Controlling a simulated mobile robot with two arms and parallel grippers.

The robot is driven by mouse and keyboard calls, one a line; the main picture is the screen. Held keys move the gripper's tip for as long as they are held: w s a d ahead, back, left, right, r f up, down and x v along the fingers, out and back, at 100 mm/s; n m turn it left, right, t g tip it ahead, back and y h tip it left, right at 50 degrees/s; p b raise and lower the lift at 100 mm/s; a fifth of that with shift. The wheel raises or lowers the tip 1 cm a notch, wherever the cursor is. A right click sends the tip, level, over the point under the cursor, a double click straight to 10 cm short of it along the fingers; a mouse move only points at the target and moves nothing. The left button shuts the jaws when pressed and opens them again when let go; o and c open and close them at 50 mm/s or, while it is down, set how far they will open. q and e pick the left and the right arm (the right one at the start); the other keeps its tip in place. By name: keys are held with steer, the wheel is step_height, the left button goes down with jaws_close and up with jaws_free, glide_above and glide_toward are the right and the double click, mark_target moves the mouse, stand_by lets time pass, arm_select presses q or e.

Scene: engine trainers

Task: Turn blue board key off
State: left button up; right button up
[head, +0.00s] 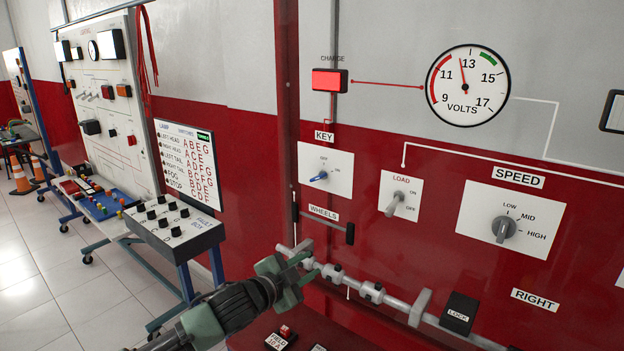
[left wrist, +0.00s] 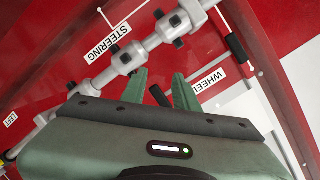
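The key switch (head: 320,176) is a small blue knob on a white plate (head: 338,160) under a KEY label on the red and grey board (head: 420,150). OFF is marked above the knob and ON to its right. The knob lies slanted, its lower end to the left; I cannot tell which mark it points to. My left gripper (head: 308,268) is below the key plate, apart from it, in front of a grey rod. In the left wrist view the left gripper (left wrist: 159,75) has its two green fingers spread, with nothing held between them. My right gripper is not in view.
The grey rod with collars (head: 372,292) runs below the plates. A black-ended WHEELS lever (head: 350,233) sticks out under the key. LOAD (head: 397,199) and SPEED (head: 503,228) switches are to the right. A fault box (head: 178,228) and a blue-framed white board (head: 110,105) stand left.

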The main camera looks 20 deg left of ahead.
mark_target(314, 180)
arm_select(q)
steer(key=w+a+r+m+t+h, duration=0.1)
steer(key=a+r+m, duration=0.1)
steer(key=r, duration=0.7)
steer(key=w+a+r+m+t+h, duration=0.1)
steer(key=w+a+r+m, duration=0.15)
steer(key=r, duration=0.55)
steer(key=shift+n, duration=0.45)
steer(key=p+x, duration=0.1)
steer(key=x, duration=0.1)
steer(key=p+x, duration=0.2)
steer(key=x, duration=0.1)
steer(key=shift+w+d+r, duration=0.1)
steer(key=shift+w+r, duration=0.05)
steer(key=shift+r, duration=0.1)
steer(key=shift+w+d+f, duration=0.1)
steer(key=shift+w+d, duration=0.2)
steer(key=shift+w, duration=0.35)
jaws_close()
